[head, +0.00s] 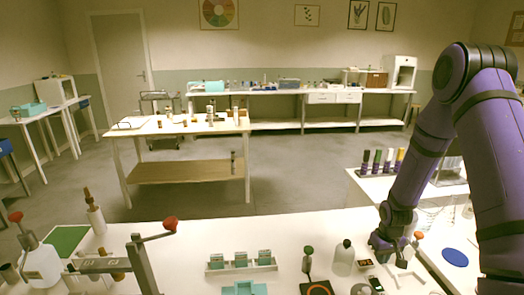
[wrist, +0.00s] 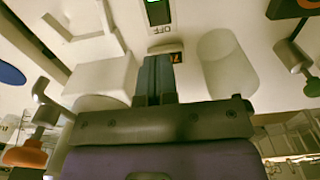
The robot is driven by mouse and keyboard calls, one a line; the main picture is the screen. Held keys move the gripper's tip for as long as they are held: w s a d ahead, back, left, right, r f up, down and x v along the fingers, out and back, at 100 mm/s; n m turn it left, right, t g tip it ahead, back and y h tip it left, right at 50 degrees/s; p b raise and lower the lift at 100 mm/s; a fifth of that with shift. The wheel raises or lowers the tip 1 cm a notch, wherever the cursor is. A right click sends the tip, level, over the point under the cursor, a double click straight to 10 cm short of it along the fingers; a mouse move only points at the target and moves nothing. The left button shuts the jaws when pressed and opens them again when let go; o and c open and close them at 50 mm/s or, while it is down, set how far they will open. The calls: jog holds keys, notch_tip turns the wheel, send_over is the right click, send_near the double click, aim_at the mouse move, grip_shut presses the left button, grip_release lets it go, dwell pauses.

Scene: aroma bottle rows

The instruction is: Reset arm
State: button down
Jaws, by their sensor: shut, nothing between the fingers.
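My purple arm comes in from the right in the head view. My gripper (head: 385,258) hangs over the right part of the near white table (head: 200,232). In the wrist view my gripper (wrist: 155,80) has its two dark fingers together, with nothing visible between them. Below it are a small device with a lit green display (wrist: 157,12) and an OFF label, and a small orange-marked tag (wrist: 172,57). A pale cylinder (wrist: 228,65) stands right of the fingers and a white block (wrist: 100,75) left of them. I cannot tell whether the fingers touch anything.
A white bottle with a dark cap (head: 343,260) stands close left of my gripper. A side table with several dark-capped bottles (head: 377,162) is behind my arm.

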jog(key=s+a+r+t, duration=0.1)
jog(key=s+a+r, duration=0.1)
jog(key=r, duration=0.8)
jog(key=s+a+r, duration=0.1)
jog(key=a+r, duration=0.1)
jog(key=r, duration=0.7)
jog(key=s+a+r+t, duration=0.1)
jog(key=s+a+r, duration=0.1)
jog(key=r, duration=0.8)
jog(key=s+a+r+t, duration=0.1)
jog(key=s+a+r, duration=0.2)
jog(key=s+r, duration=0.4)
jog(key=s+a+r+t, duration=0.2)
jog(key=s+a+r, duration=0.2)
jog(key=s+r, duration=0.4)
jog(key=s, duration=0.7)
jog(key=shift+w, duration=0.15)
